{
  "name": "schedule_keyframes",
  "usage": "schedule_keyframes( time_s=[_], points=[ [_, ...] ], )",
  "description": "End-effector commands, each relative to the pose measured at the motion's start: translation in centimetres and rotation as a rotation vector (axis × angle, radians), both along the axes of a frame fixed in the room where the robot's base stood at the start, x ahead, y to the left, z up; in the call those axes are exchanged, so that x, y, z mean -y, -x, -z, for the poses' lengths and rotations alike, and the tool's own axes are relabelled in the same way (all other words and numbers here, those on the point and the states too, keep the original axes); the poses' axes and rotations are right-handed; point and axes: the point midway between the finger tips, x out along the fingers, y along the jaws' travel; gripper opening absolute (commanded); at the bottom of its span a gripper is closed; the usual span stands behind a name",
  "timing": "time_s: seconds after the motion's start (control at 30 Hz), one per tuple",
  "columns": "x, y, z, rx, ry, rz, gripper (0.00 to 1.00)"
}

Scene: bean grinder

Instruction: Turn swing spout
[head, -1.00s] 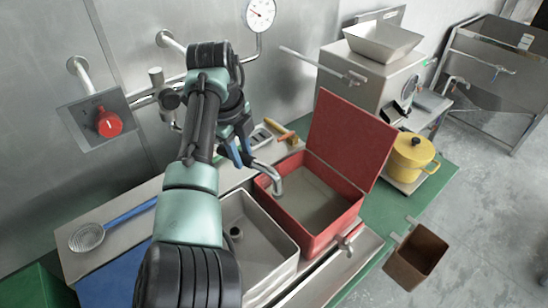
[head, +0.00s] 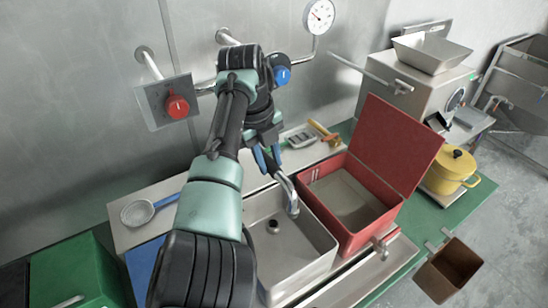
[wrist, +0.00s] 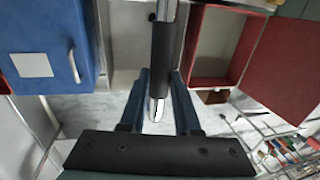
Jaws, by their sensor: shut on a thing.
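The swing spout (head: 291,195) is a curved silver tube. In the head view its outlet end hangs over the right side of the grey sink basin (head: 325,262), beside the red box. My gripper (head: 268,159) has blue fingers and is shut on the spout behind its outlet bend. In the wrist view the spout (wrist: 157,108) runs between the two fingers, with a dark sleeve farther up. The spout's base is hidden behind my arm in the head view.
An open red box (head: 400,208) with a raised lid stands right of the sink. A strainer (head: 137,213) lies at left. A red knob (head: 177,107) and gauge (head: 319,16) are on the wall. A yellow pot (head: 455,170) and brown bin (head: 448,270) are at right.

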Motion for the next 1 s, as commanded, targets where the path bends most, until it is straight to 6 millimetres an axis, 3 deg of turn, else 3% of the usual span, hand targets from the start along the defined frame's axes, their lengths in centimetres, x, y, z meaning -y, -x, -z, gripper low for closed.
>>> schedule_keyframes(
  time_s=[0.3, 0.33, 0.5, 0.83, 1.0],
  points=[
    [0.0, -0.1, -0.2, 0.008, 0.000, 0.002, 0.00],
    [0.0, -0.1, -0.2, 0.008, 0.000, 0.002, 0.34],
    [0.0, -0.1, -0.2, 0.005, 0.000, 0.002, 0.60],
    [-0.1, -0.1, -0.4, 0.005, -0.001, 0.001, 0.60],
    [-0.5, 0.1, -2.5, 0.008, -0.002, 0.002, 0.60]
  ],
)
